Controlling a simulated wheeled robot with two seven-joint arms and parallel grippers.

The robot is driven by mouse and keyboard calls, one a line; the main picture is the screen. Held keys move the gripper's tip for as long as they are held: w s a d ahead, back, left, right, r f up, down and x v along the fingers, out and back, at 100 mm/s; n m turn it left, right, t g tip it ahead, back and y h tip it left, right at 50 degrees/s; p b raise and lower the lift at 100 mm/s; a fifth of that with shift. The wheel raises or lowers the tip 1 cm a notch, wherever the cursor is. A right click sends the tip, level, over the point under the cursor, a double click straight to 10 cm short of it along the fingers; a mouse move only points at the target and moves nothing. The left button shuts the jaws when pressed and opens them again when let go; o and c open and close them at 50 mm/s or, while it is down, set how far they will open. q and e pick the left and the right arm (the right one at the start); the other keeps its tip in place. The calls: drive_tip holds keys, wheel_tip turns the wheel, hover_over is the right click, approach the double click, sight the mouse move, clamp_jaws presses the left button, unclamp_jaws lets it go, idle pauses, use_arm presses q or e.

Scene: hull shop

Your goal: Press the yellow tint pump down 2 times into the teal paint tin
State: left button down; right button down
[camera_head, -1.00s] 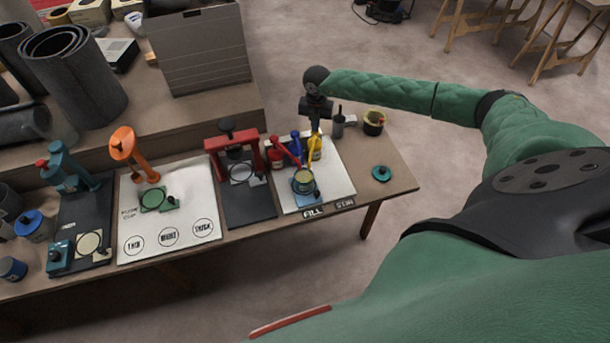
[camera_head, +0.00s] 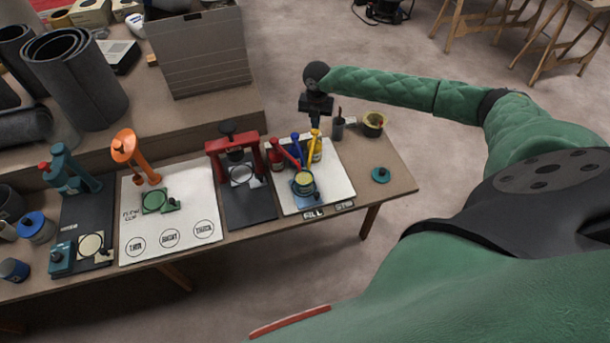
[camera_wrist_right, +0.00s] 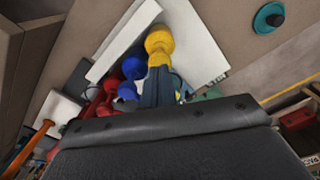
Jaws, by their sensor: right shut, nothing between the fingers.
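The yellow tint pump (camera_head: 315,147) stands at the right of a cluster of pumps on a white board. It also shows in the wrist view (camera_wrist_right: 160,42), with its round yellow head near the fingertips. The teal paint tin (camera_head: 303,188) stands in front of the pumps, its pale yellow round top facing up. My right gripper (camera_head: 315,125) is shut and empty, pointing down at the yellow pump's head. The wrist view shows its fingers (camera_wrist_right: 158,88) close to the head; whether they touch is unclear. My left gripper is not in view.
Red (camera_head: 277,157) and blue (camera_head: 295,148) pumps stand close on the left. A grey cup (camera_head: 338,130) and a yellow-rimmed pot (camera_head: 373,124) stand behind right. A teal lid (camera_head: 381,175) lies on the right. A red press (camera_head: 231,150) stands left of the board.

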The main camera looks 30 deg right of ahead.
drive_tip(key=shift+f+b, duration=0.8)
drive_tip(key=shift+f, duration=0.65)
drive_tip(key=shift+r, duration=0.1)
drive_tip(key=shift+r+p, duration=0.4)
drive_tip(key=shift+r, duration=0.95)
drive_tip(key=shift+r+p, duration=0.4)
drive_tip(key=shift+r, duration=0.45)
wheel_tip(320, 180, up, 4)
drive_tip(key=shift+r+p, duration=0.15)
drive_tip(key=shift+p, duration=0.65)
